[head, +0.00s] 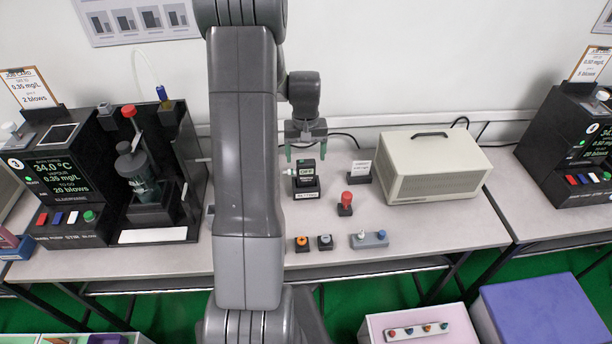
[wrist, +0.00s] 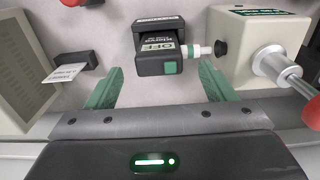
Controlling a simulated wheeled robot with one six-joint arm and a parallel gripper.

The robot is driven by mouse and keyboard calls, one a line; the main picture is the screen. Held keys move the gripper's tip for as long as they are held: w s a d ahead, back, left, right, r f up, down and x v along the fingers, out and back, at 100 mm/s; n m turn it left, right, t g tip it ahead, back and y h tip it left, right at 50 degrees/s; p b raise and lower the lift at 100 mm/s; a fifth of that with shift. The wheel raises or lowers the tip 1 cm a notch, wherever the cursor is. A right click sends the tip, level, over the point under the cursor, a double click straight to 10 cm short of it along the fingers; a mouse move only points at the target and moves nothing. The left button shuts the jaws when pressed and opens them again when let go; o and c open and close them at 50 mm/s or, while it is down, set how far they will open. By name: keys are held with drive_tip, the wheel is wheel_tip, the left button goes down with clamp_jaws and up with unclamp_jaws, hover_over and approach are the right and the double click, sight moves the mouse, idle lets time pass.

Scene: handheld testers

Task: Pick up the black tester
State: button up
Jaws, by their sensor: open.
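The black tester (head: 304,174) sits in a black stand on the bench in the head view, just right of my arm. Its light label reads OFF. In the wrist view the black tester (wrist: 152,64) lies ahead of and between my fingers, with a green button on its near face. A white nozzle sticks out of its right side there, toward a black port on a beige unit. My gripper (head: 306,152) has green fingers and is open and empty just above the tester. The fingers also show in the wrist view (wrist: 160,88), apart from the tester on both sides.
The beige unit (wrist: 263,50) with a metal lever and red knob is close to my right finger in the wrist view. A small card holder (head: 358,172), a red button (head: 346,198) and a beige box (head: 434,166) stand right of the tester.

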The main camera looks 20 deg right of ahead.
sight(306, 161)
drive_tip(key=shift+f, duration=1.6)
drive_tip(key=shift+d, duration=0.1)
drive_tip(key=c, duration=1.5)
